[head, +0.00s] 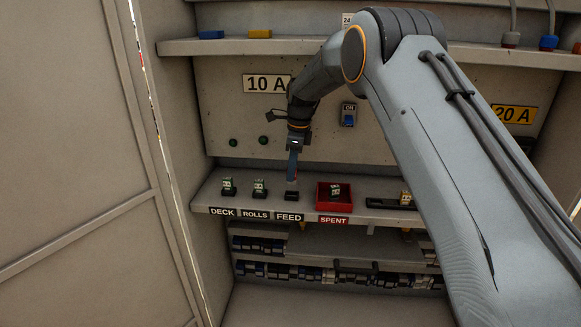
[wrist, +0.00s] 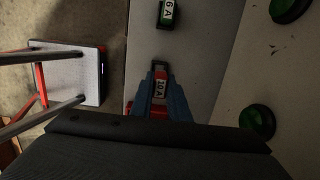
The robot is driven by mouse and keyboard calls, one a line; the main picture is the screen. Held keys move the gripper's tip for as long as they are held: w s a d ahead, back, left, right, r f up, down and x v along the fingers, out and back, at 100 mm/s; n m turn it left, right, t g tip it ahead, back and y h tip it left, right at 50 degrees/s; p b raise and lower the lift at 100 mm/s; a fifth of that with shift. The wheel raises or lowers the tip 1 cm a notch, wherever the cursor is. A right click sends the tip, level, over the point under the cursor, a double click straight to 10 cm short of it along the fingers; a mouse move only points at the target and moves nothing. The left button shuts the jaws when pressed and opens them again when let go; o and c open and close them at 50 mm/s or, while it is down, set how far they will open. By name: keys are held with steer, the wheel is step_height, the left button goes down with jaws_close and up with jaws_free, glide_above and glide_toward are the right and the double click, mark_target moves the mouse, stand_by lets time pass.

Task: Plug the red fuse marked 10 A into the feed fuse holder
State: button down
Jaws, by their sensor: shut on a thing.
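My gripper (head: 293,168) is shut on the red fuse. In the wrist view the fuse (wrist: 160,88) shows between the blue fingers, with a label reading 10 A. In the head view the fingers mostly hide it. The gripper points down just above the dark feed fuse holder (head: 291,197), which stands behind the FEED label (head: 289,217). A small gap seems to show between the fingers and the holder.
A green fuse marked 6 A (wrist: 167,13) shows in the wrist view. A red SPENT tray (head: 322,204) holding a fuse is right of the feed holder. A dark tray (head: 378,203) lies farther right.

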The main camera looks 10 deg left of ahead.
steer(key=shift+s+f+b, duration=0.1)
steer(key=shift+f+b, duration=0.25)
steer(key=shift+f, duration=1)
steer(key=shift+f+b, duration=0.4)
steer(key=shift+f, duration=1)
stand_by(0.6)
steer(key=c, duration=1.6)
jaws_free()
steer(key=shift+r, duration=0.1)
steer(key=shift+d+r+b, duration=0.15)
steer(key=shift+r+b, duration=0.25)
steer(key=shift+r, duration=0.85)
steer(key=shift+d+r+b, duration=0.2)
steer(key=shift+r+b, duration=0.2)
steer(key=shift+r, duration=0.85)
steer(key=shift+d+r+b, duration=0.15)
steer(key=shift+r+b, duration=0.25)
steer(key=shift+r, duration=0.85)
